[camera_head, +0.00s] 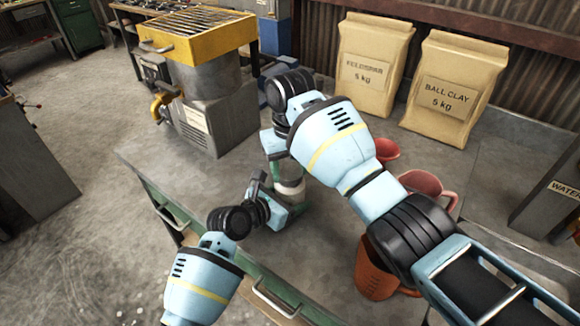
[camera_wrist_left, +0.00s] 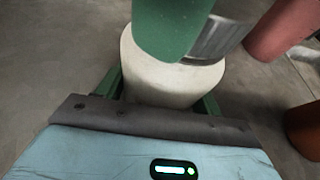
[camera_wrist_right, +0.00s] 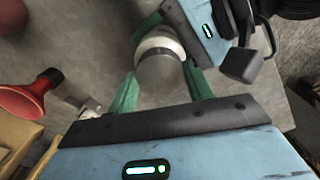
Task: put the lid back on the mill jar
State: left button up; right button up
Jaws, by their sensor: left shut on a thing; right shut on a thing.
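The mill jar (camera_head: 291,189) is a white, round-shouldered vessel low over the workbench, mostly hidden by my arms. My left gripper (camera_head: 282,207) is shut on it from the side; the jar (camera_wrist_left: 160,85) also shows between the green fingers in the left wrist view. The lid (camera_wrist_right: 160,76) is a grey metal disc held between the green fingers of my right gripper (camera_wrist_right: 161,82), which points down. In the left wrist view the lid (camera_wrist_left: 215,42) is over the jar's top, partly behind a green finger. I cannot tell whether they touch.
On the bench (camera_head: 150,160), a grey machine with a yellow sieve top (camera_head: 200,42) stands at the back left. A red funnel (camera_head: 386,150), a pink jug (camera_head: 430,184) and an orange container (camera_head: 372,272) are close to my right arm.

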jog(key=m, duration=0.6)
jog(key=shift+m, duration=0.3)
jog(key=o, duration=1.1)
jog(key=shift+r, duration=2.25)
jog(key=shift+c, duration=0.5)
jog(key=n, duration=0.1)
jog(key=r+n, duration=0.1)
jog(key=n, duration=0.1)
jog(key=shift+w+a+r+n, duration=0.1)
jog(key=shift+w+r+n, duration=0.05)
jog(key=shift+n, duration=0.15)
jog(key=n, duration=0.1)
jog(key=r+n, duration=0.1)
jog(key=n, duration=0.4)
jog(key=shift+r+n, duration=0.3)
jog(key=shift+r, duration=0.05)
jog(key=shift+r+n, duration=0.2)
jog(key=shift+n, duration=1.2)
